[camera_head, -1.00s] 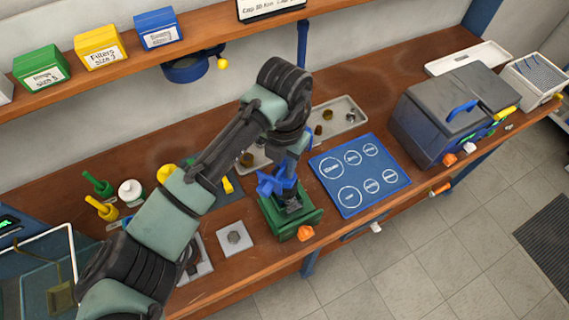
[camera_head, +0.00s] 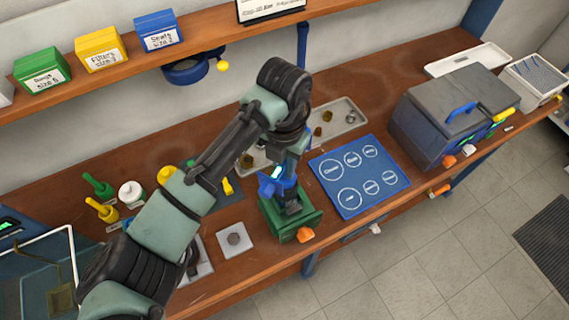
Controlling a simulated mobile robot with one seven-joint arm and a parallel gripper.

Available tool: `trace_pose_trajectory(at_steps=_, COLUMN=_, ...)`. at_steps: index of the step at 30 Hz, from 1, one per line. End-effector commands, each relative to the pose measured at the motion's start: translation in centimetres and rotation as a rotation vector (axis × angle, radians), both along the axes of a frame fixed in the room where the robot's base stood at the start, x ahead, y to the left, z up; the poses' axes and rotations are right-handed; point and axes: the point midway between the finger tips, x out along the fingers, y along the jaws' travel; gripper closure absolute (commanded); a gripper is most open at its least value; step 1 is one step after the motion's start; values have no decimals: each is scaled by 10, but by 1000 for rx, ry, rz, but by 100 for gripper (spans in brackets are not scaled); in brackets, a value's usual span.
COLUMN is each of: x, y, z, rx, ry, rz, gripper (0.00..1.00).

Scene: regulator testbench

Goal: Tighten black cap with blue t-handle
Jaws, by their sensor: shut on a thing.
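My gripper (camera_head: 284,172) points down over the green fixture (camera_head: 301,221) at the bench's front edge. It is shut on the blue t-handle (camera_head: 271,187), whose blue part shows just below the jaws. The handle is above a dark part in the fixture, which looks like the black cap (camera_head: 292,205). The jaws and handle hide much of the contact, so I cannot tell how far the cap is seated.
A blue mat (camera_head: 335,196) with white circles lies right of the fixture. Behind it is a tray (camera_head: 354,122) of small parts. A square plate (camera_head: 234,239) lies left of the fixture.

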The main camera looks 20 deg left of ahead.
Motion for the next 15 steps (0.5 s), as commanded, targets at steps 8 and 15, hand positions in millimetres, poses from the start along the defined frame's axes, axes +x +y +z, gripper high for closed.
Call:
trace_pose_trajectory(at_steps=8, x=1, y=0, z=11, rx=1, ry=-3, rz=-1, gripper=100)
trace_pose_trajectory(at_steps=15, x=0, y=0, z=18, rx=1, ry=-2, rz=-1, gripper=100)
